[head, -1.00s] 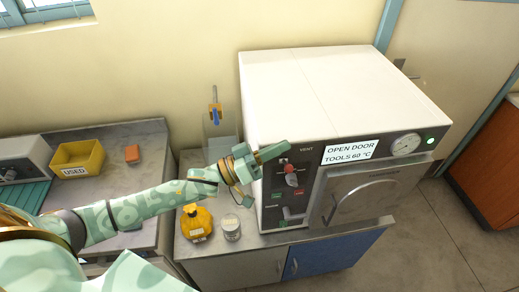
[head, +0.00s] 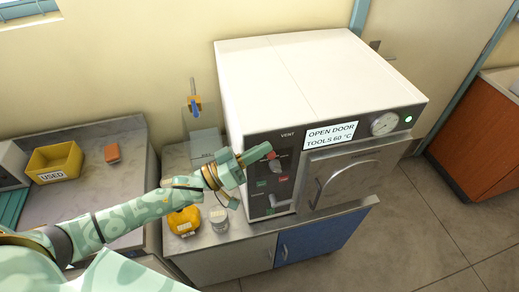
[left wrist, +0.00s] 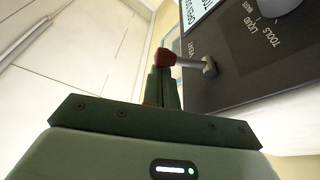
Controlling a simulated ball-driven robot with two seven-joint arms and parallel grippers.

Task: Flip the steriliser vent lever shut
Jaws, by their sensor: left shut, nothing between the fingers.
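The vent lever (head: 270,155) has a red knob and sits below the word VENT on the steriliser (head: 330,85) front panel. My left gripper (head: 262,152) is shut and empty, its fingertips right by the red knob. In the left wrist view, the lever (left wrist: 190,62) shows a pale shaft from the dark panel to the red knob. The knob lies at the tips of my closed fingers (left wrist: 160,85); whether they touch cannot be told. In the head view my fingers partly cover the lever area. My right gripper is not in view.
The steriliser door (head: 345,180) is at the right of the panel. A yellow USED bin (head: 52,162) and an orange block (head: 112,153) are further left.

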